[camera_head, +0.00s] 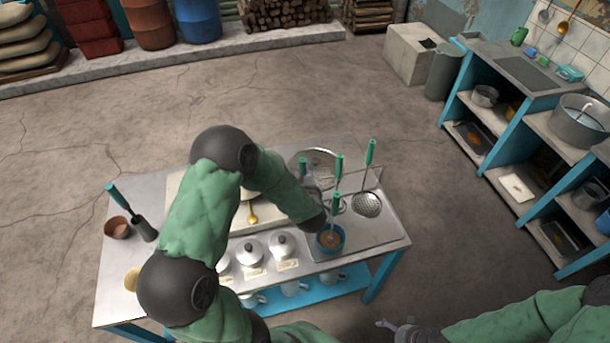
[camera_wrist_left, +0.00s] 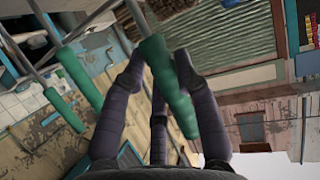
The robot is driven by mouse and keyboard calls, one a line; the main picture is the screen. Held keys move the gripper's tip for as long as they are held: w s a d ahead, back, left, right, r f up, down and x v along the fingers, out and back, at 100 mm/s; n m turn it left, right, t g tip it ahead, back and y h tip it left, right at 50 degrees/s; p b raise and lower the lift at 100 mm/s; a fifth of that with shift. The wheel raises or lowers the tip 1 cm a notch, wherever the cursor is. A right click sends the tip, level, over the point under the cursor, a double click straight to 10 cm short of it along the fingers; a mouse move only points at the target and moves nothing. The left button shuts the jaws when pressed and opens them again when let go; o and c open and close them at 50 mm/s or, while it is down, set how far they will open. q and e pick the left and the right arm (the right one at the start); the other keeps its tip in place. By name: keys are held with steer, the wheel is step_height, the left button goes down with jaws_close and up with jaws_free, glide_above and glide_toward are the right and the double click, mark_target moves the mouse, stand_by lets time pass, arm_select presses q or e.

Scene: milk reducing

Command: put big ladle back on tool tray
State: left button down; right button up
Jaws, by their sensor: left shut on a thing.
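My left gripper (camera_head: 311,184) hangs over the right part of the metal table, beside the tool tray (camera_head: 385,232). In the left wrist view, its purple fingers (camera_wrist_left: 158,72) are shut on a green handle (camera_wrist_left: 158,62) with a metal shaft. I take this to be the big ladle; its bowl is hidden. A perforated skimmer (camera_head: 367,204) lies on the tray with its green handle raised. Another upright green handle (camera_head: 338,166) stands just left of it. My right gripper (camera_head: 404,328) is at the bottom edge, partly out of view, its jaws unclear.
A blue pot (camera_head: 330,241) with brown contents stands at the tray's front left. Shelves (camera_head: 540,125) line the right; the floor behind is clear.

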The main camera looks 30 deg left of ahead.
arm_select(q)
steer(key=c, duration=0.9)
jaws_free()
steer(key=shift+f, duration=0.15)
steer(key=shift+c, duration=0.2)
steer(key=shift+r, duration=0.2)
steer(key=p+v, duration=0.1)
steer(key=v, duration=1.1)
steer(key=shift+p, duration=0.35)
steer(key=shift+d+f, duration=0.1)
steer(key=shift+f, duration=0.05)
